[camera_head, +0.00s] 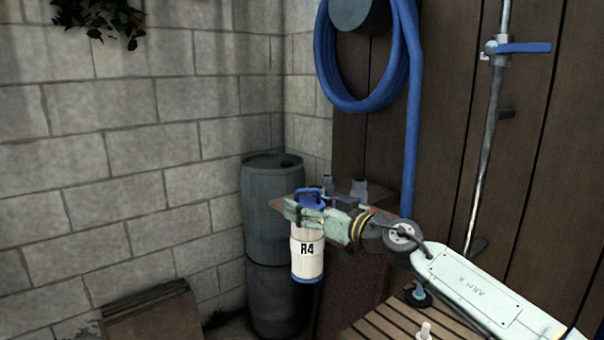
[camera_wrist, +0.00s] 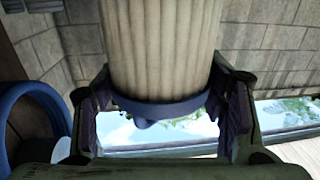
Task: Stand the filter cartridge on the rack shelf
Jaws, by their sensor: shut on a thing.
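The filter cartridge (camera_head: 307,262) is a white cylinder marked R4 with a blue band at its bottom and a blue handle on top. It hangs about upright in the air in the head view. My gripper (camera_head: 308,214) is shut on its upper end. In the wrist view the pleated cartridge (camera_wrist: 163,50) and its blue end cap sit between my two fingers. I cannot tell whether this is the rack shelf.
A dark barrel (camera_head: 270,270) stands behind the cartridge, to its left. A dark red block (camera_head: 352,292) is to its right. A slatted wooden surface (camera_head: 385,325) with a small white item (camera_head: 425,331) is at lower right. A blue hose (camera_head: 412,110) hangs on the wall. A brown box (camera_head: 155,315) is at lower left.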

